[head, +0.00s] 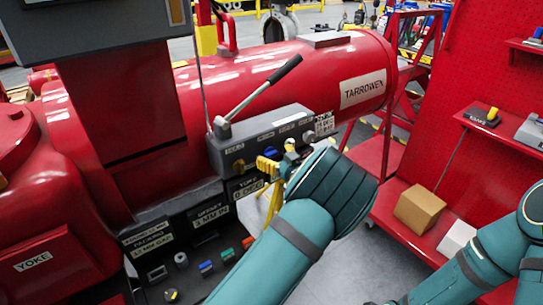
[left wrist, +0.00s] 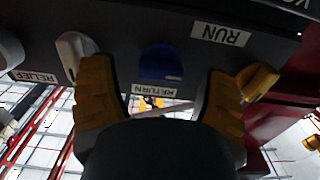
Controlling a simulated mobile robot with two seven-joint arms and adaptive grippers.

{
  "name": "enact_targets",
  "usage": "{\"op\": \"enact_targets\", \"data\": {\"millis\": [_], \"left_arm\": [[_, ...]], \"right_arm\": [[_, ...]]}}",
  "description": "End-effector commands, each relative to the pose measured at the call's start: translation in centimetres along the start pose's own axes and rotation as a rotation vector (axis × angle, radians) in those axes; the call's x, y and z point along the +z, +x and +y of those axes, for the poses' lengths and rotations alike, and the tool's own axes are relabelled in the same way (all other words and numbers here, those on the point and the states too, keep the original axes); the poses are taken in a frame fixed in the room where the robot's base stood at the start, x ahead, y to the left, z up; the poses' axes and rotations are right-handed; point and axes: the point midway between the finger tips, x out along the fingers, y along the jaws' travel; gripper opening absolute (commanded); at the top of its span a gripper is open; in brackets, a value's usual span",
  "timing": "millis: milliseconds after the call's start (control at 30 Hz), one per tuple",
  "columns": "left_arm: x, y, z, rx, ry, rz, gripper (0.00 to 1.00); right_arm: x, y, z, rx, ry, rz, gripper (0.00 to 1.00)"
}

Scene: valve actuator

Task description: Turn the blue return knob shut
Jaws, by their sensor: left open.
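The blue return knob (left wrist: 160,62) sits on the dark face of the valve block, above an upside-down RETURN label (left wrist: 155,90) in the left wrist view. My left gripper (left wrist: 159,82) is open, with one yellow finger on each side of the knob and a gap to both. In the head view, my left gripper (head: 276,168) is at the front of the grey block (head: 255,143), and a bit of the blue knob (head: 270,152) shows beside its fingers. Whether the fingertips reach past the knob's face is unclear. My right gripper is outside the frames.
In the left wrist view, a pale knob (left wrist: 75,48) stands left of the blue one and a yellow knob (left wrist: 258,80) stands right, close to the fingers. A long lever (head: 265,85) rises from the block. A red shelf cart (head: 425,225) stands at right.

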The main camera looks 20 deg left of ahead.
Motion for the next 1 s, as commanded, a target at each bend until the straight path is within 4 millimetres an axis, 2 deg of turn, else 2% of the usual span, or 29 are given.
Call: {"op": "enact_targets", "data": {"millis": [167,467,600,667,1000], "left_arm": [[0.04,1.13,-0.01,0.001,0.001,0.000,0.76],[-0.01,1.25,0.00,0.001,0.001,0.000,0.77],[-0.01,1.24,-0.01,0.001,0.001,0.000,0.27],[-0.01,1.24,-0.01,0.001,0.001,0.000,0.07],[-0.10,1.26,-0.01,0.000,0.017,0.000,0.07]], "right_arm": [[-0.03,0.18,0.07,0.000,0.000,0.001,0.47],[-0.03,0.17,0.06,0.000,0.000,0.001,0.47],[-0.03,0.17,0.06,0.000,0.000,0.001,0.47],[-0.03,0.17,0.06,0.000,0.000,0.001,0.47],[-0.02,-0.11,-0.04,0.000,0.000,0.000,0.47]]}}
